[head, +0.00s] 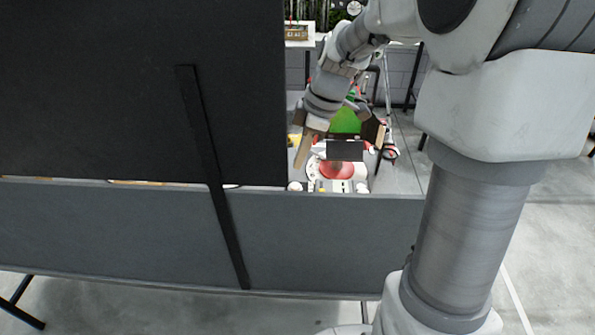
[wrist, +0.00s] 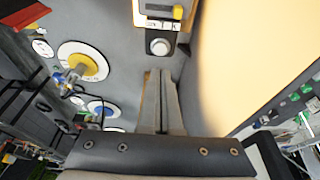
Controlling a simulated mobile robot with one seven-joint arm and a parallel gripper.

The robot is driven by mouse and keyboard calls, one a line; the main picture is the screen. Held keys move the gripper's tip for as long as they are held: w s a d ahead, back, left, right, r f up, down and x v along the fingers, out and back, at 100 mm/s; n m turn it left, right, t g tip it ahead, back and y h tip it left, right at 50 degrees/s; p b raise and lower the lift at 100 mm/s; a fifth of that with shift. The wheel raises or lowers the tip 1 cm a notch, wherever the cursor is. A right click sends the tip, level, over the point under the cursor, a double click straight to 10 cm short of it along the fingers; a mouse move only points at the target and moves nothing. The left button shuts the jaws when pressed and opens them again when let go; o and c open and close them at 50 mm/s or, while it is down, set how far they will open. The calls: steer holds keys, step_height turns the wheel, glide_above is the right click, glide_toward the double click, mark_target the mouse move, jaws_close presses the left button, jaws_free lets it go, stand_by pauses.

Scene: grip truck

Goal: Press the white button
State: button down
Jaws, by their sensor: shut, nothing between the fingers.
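The white button (wrist: 159,46) is a round white cap in a dark square housing, near the top middle of the wrist view. My gripper (wrist: 162,73) is shut and empty. In that view its closed fingertips point toward the button and appear just short of the housing. In the head view, my gripper (head: 301,165) points down over the table behind the dark panel. Small white round parts show near it there, but I cannot tell which is the button.
A tall black panel (head: 130,90) hides the table's left part in the head view. A red round part (head: 337,170) sits right of my gripper. In the wrist view, a yellow-centred white disc (wrist: 84,65) is at left, and a pale panel (wrist: 240,60) is at right.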

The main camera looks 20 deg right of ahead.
mark_target(294, 185)
steer(key=x, duration=0.3)
steer(key=d+x, duration=0.1)
steer(key=x, duration=0.1)
steer(key=shift+s+f+p, duration=0.15)
steer(key=shift+f+p, duration=0.2)
steer(key=shift+f, duration=0.05)
